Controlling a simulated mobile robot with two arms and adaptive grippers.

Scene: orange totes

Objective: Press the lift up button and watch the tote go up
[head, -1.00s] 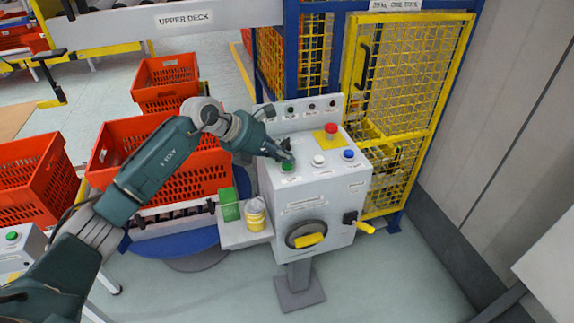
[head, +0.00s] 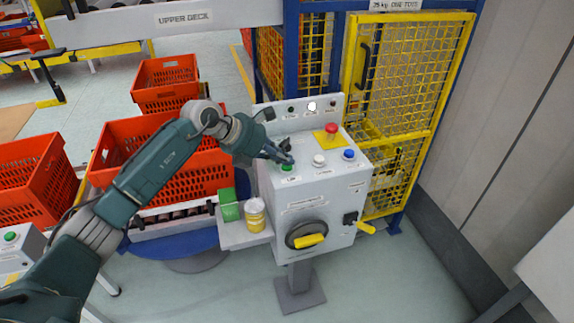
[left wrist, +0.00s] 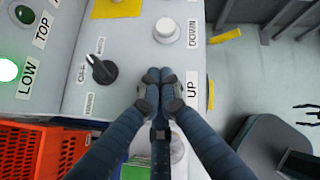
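The grey control box (head: 300,215) stands at the centre. My left gripper (head: 283,156) is shut and empty, with its fingertips at the green button (head: 287,168) on the box's top. In the left wrist view, the closed fingers (left wrist: 158,78) lie beside the UP label (left wrist: 191,90) and hide the button there; I cannot tell whether it is pressed in. The white DOWN button (left wrist: 166,29) is clear of them. A lamp by the LOW label (left wrist: 26,78) is lit. An orange tote (head: 190,180) sits on the conveyor behind my arm.
A red stop button (head: 331,129) and a blue button (head: 348,154) are on the box. A green box (head: 229,205) and a yellow jar (head: 254,216) stand on its side shelf. The yellow mesh cage (head: 400,75) is behind. Floor in front is clear.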

